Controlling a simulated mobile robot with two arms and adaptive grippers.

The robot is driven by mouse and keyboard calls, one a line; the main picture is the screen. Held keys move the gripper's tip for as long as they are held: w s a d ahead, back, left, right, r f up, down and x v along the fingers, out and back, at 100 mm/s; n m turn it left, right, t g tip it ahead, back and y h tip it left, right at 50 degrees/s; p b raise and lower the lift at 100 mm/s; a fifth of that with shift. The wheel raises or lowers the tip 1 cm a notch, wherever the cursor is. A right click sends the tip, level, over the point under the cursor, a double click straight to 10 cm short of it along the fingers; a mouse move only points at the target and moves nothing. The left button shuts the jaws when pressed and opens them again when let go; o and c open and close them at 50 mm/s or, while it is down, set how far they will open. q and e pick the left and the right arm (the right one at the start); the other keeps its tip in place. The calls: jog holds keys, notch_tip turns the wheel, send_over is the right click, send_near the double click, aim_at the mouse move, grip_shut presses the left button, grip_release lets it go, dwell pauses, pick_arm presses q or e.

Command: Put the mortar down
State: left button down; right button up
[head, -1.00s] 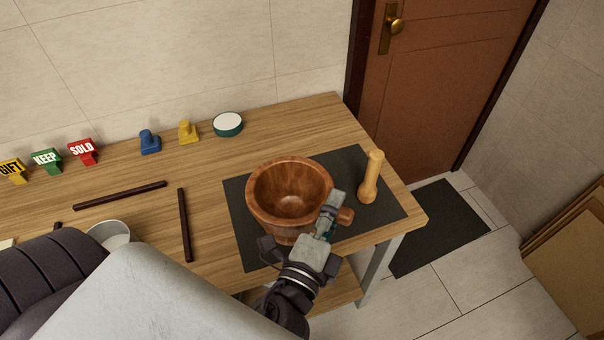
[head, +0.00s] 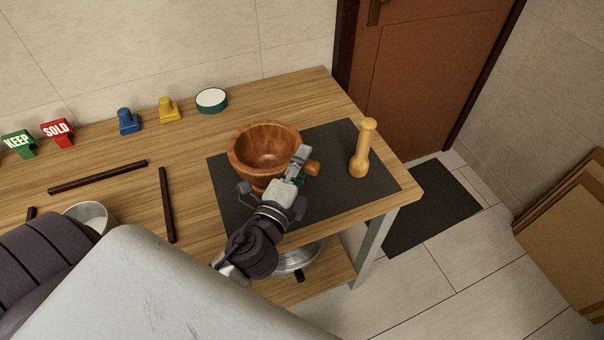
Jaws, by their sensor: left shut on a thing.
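The mortar (head: 250,163), a round brown wooden bowl with a short knob handle on its right side, is upright at the left back part of the dark mat (head: 345,192). My left gripper (head: 296,167) is shut on the mortar at its front right side, by the handle. The gripper hides part of the mortar's front and lower side. I cannot tell whether its base touches the mat. The light wooden pestle (head: 362,152) stands upright on the right of the mat, apart from the mortar. My right gripper is out of view.
Blue (head: 129,122) and yellow (head: 169,111) pieces and a white-topped green round piece (head: 211,99) stand along the back. Green KEEP (head: 18,143) and red SOLD (head: 58,132) signs are further left. Dark sticks (head: 167,205) lie left of the mat. The mat's front right is clear.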

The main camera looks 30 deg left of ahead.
pick_arm(q)
notch_tip(320, 180, down, 3)
jog(key=shift+r+b, duration=0.1)
jog(key=shift+b, duration=0.85)
jog(key=shift+r, duration=0.1)
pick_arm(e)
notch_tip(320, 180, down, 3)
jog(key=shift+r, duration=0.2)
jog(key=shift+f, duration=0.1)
pick_arm(q)
jog(key=c, duration=1.2)
grip_release()
jog(key=shift+f, duration=0.3)
jog(key=o, duration=0.5)
jog(key=shift+r, duration=0.1)
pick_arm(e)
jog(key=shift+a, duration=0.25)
